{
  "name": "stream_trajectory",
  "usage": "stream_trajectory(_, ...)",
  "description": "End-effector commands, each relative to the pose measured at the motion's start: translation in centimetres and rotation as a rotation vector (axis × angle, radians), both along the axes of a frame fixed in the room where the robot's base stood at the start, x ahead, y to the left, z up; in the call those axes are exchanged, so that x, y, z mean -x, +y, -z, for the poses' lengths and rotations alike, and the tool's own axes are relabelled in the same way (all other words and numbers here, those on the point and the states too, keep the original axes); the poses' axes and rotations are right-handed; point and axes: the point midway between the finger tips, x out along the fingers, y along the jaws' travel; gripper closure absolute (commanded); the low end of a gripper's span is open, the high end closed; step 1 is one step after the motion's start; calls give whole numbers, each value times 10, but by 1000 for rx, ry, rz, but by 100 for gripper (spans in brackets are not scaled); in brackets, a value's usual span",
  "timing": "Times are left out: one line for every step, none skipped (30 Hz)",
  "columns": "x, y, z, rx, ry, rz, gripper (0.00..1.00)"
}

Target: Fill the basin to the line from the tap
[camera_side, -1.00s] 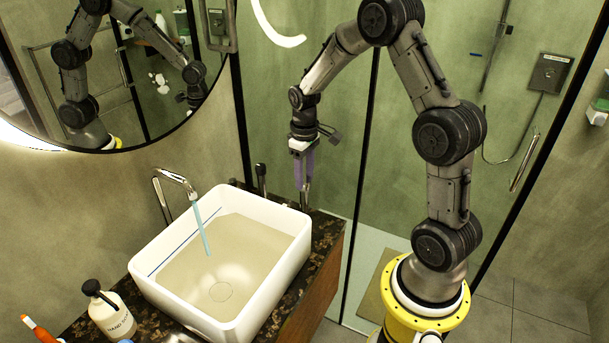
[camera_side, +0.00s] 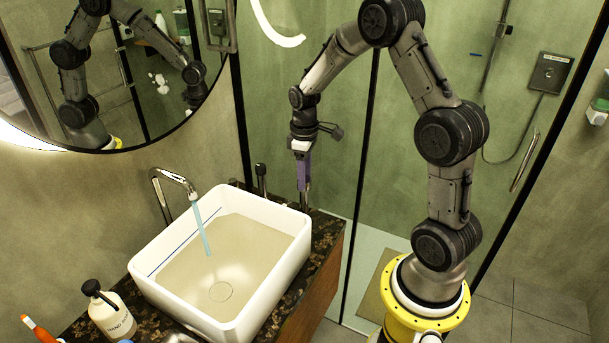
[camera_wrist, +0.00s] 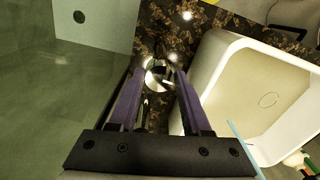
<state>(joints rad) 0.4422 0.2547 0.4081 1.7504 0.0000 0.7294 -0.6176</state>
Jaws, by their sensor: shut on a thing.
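The white basin (camera_side: 285,225) sits on a dark speckled counter; its right part also shows in the wrist view (camera_wrist: 215,65). A blue line (camera_side: 184,244) runs along its inner left wall. The chrome tap spout (camera_side: 176,178) pours a pale blue stream (camera_side: 203,230) into it. Pale water seems to cover the bottom, below the line; its exact level is hard to tell. My gripper (camera_side: 303,186), with purple fingers, points down behind the basin's far right corner. In the wrist view its fingers (camera_wrist: 157,82) are shut on a round chrome tap handle (camera_wrist: 158,77).
A short dark post (camera_side: 261,180) stands behind the basin. A glass shower wall (camera_side: 340,130) rises close behind my gripper. A round mirror (camera_side: 130,60) hangs at left.

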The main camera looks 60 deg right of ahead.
Motion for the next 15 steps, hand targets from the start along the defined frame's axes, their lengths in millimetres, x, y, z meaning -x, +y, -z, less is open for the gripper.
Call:
stream_trajectory(-1,0,-2,1,-3,0,50)
stream_trajectory(-1,0,-2,1,-3,0,45)
stream_trajectory(-1,0,-2,1,-3,0,37)
stream_trajectory(-1,0,-2,1,-3,1,32)
stream_trajectory(-1,0,-2,1,-3,1,27)
stream_trajectory(-1,0,-1,2,-2,1,22)
stream_trajectory(-1,0,-1,1,-2,1,22)
stream_trajectory(-1,0,-1,1,-2,1,22)
stream_trajectory(0,0,-1,1,-2,1,22)
stream_trajectory(0,0,-1,1,-2,1,22)
stream_trajectory(0,0,-1,1,-1,1,22)
stream_trajectory(0,0,-1,1,-1,1,22)
stream_trajectory(0,0,-1,1,-1,1,22)
stream_trajectory(0,0,-1,1,-1,1,22)
stream_trajectory(0,0,-2,1,-1,1,22)
